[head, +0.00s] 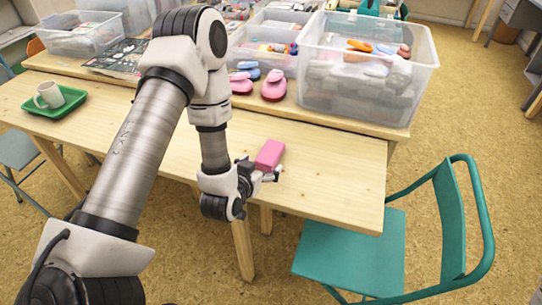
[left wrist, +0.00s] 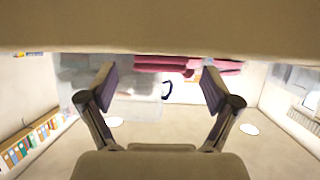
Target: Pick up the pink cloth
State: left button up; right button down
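The pink cloth (head: 269,153) looks like a small folded rectangle on the wooden table, near its front edge. My left gripper (head: 262,172) is at the near side of the cloth, low by the table edge. In the left wrist view the gripper (left wrist: 160,78) has its two fingers wide apart with nothing clamped between them. Layered pink material, apparently the cloth (left wrist: 165,61), shows between and past the fingertips, reaching behind the right finger. Whether a finger touches it I cannot tell. My right gripper is in neither view.
The wooden table (head: 335,180) is mostly bare around the cloth. A green tray (head: 70,102) with a white mug (head: 49,95) stands at the left. Clear bins (head: 350,95) and pink shoe-like items (head: 274,86) stand behind. A teal chair (head: 350,250) is at front right.

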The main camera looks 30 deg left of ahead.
aim_at(270, 155)
pick_arm(q)
jog(key=x, duration=0.3)
jog(key=shift+w+f, duration=0.1)
jog(key=shift+w, duration=0.05)
jog(key=shift+c, duration=1)
jog(key=c, duration=1)
jog(key=shift+c, duration=0.2)
